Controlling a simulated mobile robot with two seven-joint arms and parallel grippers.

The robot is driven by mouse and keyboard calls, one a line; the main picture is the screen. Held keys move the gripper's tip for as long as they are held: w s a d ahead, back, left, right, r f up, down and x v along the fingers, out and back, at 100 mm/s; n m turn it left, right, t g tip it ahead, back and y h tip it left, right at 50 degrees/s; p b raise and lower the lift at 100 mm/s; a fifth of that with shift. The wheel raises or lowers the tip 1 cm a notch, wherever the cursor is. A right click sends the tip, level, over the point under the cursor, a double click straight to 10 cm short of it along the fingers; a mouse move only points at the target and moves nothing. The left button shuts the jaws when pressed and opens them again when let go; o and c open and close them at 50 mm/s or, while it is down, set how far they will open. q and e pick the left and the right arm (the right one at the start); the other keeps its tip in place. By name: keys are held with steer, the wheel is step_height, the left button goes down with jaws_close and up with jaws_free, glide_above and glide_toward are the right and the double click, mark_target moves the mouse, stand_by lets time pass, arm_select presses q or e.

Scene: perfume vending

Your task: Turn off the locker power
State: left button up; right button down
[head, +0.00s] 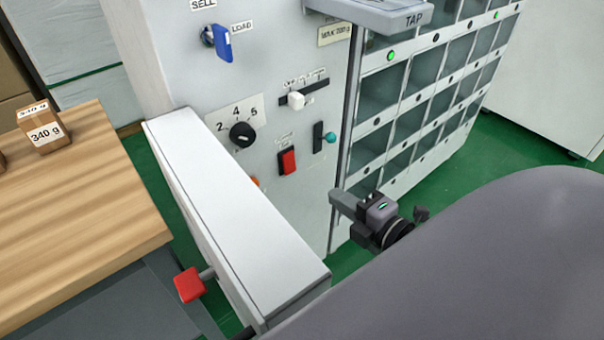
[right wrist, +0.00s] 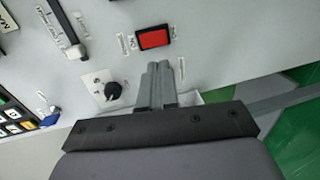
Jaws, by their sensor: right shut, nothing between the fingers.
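The grey control panel (head: 300,60) carries a red rocker switch (head: 287,161), with a small label above it too small to read. It also shows in the right wrist view (right wrist: 153,38). Close by are a slider with a white knob (head: 296,99) marked OFF at one end, a teal-tipped lever (head: 330,137) and a black rotary knob (head: 242,134). I cannot tell by its label which control is the locker power. My right gripper (head: 337,200) is shut and empty, below and right of the rocker. In the right wrist view its fingertips (right wrist: 163,66) appear just below the rocker, apart from it.
A white ledge (head: 230,200) juts out left of the panel, with a red handle (head: 189,285) on its side. A blue key switch (head: 220,42) sits higher up. Lockers (head: 420,95) stand at right. A wooden table (head: 80,200) holds a 340 g box (head: 42,130).

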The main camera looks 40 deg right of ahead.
mark_target(292, 168)
steer(key=w, duration=0.3)
steer(key=w+f+b, duration=0.1)
steer(key=w, duration=0.3)
steer(key=w+a+f, duration=0.1)
steer(key=w, duration=0.3)
steer(key=shift+b, duration=0.35)
steer(key=shift+w, duration=0.3)
